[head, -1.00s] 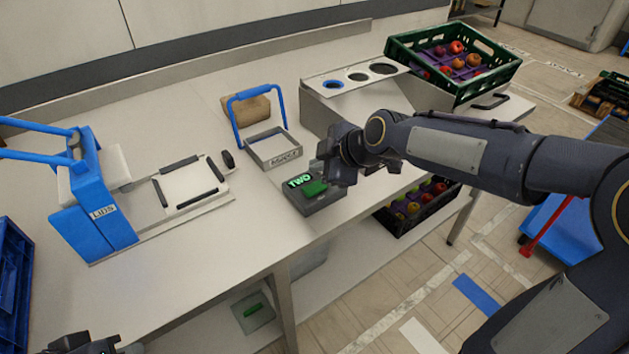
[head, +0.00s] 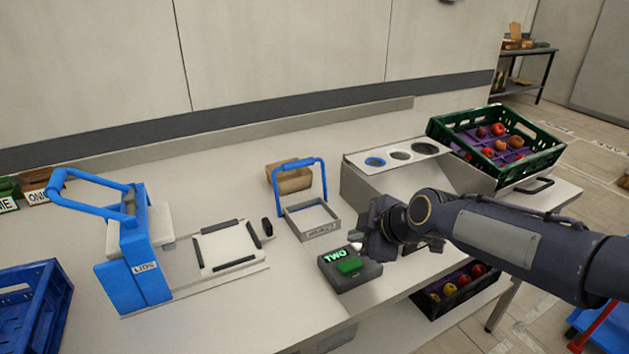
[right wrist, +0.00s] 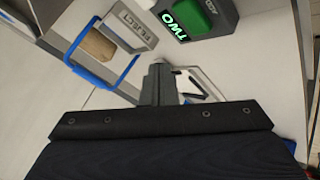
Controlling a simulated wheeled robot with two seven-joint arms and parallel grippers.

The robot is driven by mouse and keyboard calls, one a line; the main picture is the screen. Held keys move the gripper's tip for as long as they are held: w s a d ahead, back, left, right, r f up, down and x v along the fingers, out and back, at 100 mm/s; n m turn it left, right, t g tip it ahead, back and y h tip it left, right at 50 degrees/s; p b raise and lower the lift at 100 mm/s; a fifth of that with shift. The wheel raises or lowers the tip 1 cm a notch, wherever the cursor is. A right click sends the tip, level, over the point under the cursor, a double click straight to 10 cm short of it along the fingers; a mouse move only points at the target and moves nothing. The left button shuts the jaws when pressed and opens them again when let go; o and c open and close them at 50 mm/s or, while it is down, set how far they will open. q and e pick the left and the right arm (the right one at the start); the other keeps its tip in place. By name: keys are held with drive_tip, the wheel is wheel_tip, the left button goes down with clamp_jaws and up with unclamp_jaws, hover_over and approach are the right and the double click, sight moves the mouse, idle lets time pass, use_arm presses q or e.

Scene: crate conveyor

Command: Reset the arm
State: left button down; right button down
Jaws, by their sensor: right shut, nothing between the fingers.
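My right arm comes in from the right in the head view. Its dark gripper (head: 362,240) is shut and empty, just above and beside the grey box (head: 352,276) with a green button and a lit "TWO" display. The same box shows at the top of the right wrist view (right wrist: 200,18), apart from the shut fingers (right wrist: 158,75). My left gripper is out of the head view.
A grey tray with a blue handle (head: 322,192) stands behind the box. A blue lid press (head: 135,270) is at the left. A green crate of apples (head: 548,150) is at the back right. A blue crate (head: 48,318) is at the lower left.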

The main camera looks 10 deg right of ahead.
drive_tip(key=s+d+f+m+g+p, duration=0.1)
drive_tip(key=s+d+m, duration=0.1)
drive_tip(key=s+m, duration=0.6)
drive_tip(key=s+d+f+m+g+h+p, duration=0.1)
drive_tip(key=s+d+m, duration=0.2)
drive_tip(key=s+m, duration=0.6)
drive_tip(key=s, duration=1)
drive_tip(key=shift+f+p, duration=0.3)
drive_tip(key=shift+f, duration=0.1)
